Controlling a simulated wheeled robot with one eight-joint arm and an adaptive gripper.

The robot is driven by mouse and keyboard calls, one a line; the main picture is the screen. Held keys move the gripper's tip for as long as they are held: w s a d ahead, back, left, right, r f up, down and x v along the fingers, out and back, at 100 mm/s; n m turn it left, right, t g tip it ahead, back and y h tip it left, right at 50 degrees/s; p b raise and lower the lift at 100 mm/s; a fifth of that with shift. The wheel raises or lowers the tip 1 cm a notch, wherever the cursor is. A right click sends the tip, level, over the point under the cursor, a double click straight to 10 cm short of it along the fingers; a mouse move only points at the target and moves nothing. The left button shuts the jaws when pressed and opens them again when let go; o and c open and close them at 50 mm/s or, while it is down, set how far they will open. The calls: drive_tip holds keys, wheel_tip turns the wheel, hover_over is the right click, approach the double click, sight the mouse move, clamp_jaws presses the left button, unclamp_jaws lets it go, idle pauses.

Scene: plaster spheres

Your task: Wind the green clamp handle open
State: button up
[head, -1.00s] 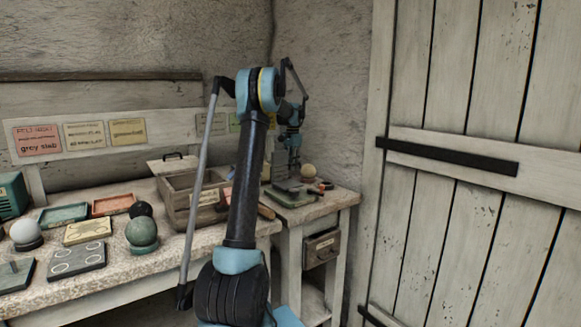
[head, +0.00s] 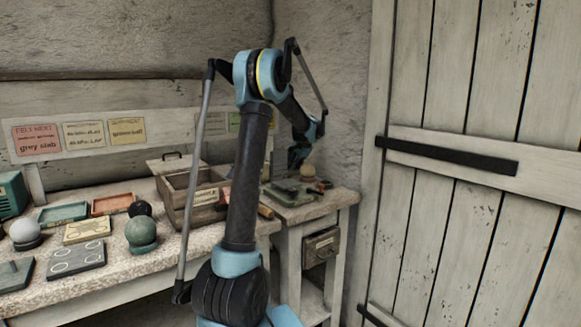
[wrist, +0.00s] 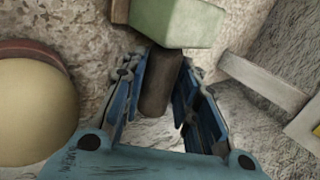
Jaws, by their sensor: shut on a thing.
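In the wrist view, my gripper (wrist: 165,95) has its blue fingers on both sides of a dark brown round grip. The grip stands out from a pale green block (wrist: 178,20); together they look like the green clamp handle (wrist: 158,85). My gripper is shut on this grip. In the head view, my gripper (head: 297,160) points down over the small side bench, above a grey-green plate (head: 283,196). The handle cannot be made out there.
A cream sphere (wrist: 35,110) on a reddish ring lies left of my fingers in the wrist view; it also shows in the head view (head: 307,171). A wooden box (head: 178,205) stands on the main bench, left of my arm. A plank door (head: 480,230) is at right.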

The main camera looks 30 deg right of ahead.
drive_tip(key=shift+t, duration=0.4)
drive_tip(key=o, duration=1.1)
drive_tip(key=shift+c, duration=0.2)
drive_tip(key=shift+s, duration=0.1)
drive_tip(key=v, duration=1.1)
drive_tip(key=shift+s+r, duration=0.2)
drive_tip(key=shift+r, duration=0.1)
